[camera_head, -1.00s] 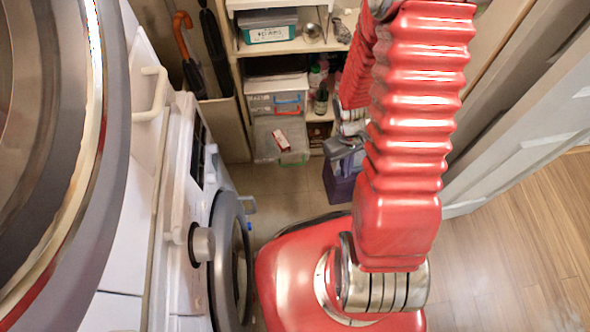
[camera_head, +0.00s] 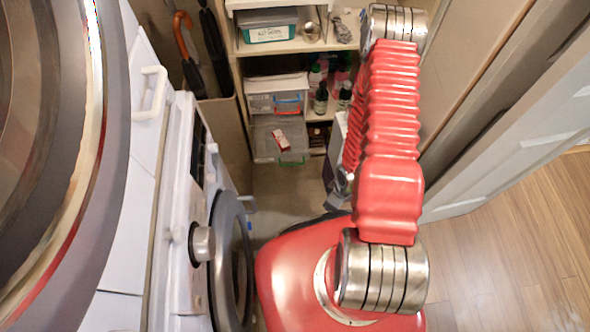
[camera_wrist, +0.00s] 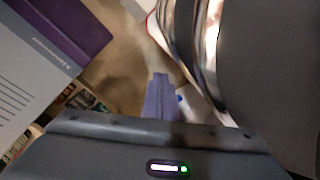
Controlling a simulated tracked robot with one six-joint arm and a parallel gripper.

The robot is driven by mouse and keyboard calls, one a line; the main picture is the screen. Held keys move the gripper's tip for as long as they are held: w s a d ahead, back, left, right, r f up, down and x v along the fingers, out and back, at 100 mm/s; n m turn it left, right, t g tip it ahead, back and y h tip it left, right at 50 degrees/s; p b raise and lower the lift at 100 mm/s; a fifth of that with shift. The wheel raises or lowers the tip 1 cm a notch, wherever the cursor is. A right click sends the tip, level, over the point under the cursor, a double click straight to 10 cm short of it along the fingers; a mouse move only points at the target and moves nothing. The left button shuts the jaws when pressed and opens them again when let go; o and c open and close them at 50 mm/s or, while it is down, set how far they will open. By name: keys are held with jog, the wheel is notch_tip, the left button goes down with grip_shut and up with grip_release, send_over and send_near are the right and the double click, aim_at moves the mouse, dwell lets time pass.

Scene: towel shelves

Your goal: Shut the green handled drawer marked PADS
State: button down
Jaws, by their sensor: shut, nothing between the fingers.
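The green handled drawer (camera_head: 265,148) is a clear box at the bottom of the shelf unit in the head view. It stands out past the drawer above it, so I see down into it. Its green handle (camera_head: 293,163) is on the near side, and a small red and white packet (camera_head: 283,135) shows within its outline. The PADS marking is not readable. My gripper (camera_wrist: 158,76) is shut and empty in the wrist view, pointing at the tiled floor. In the head view my arm mostly hides it, to the right of and nearer than the drawer. The wrist view does not show the drawer clearly.
A drawer with blue and red handles (camera_head: 277,98) sits above. Bottles (camera_head: 321,98) stand beside it. A white and purple carton (camera_wrist: 75,35) is close to my gripper.

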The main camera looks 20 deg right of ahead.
jog(key=w+a+f+n+t+y, duration=0.1)
jog(key=w+a+f+n+t, duration=0.2)
jog(key=a, duration=0.1)
jog(key=w+r+n+t+y, duration=0.1)
jog(key=w+r+n+t, duration=0.2)
jog(key=w, duration=0.4)
jog(key=shift+w+a+r+n+t, duration=0.25)
jog(key=shift+w+a+n+t, duration=0.05)
jog(key=shift+w+a, duration=0.1)
jog(key=shift+f, duration=0.1)
jog(key=w+a+f, duration=0.2)
jog(key=w+f, duration=0.4)
jog(key=w, duration=0.3)
jog(key=shift+w+f, duration=0.25)
jog(key=shift+f, duration=0.1)
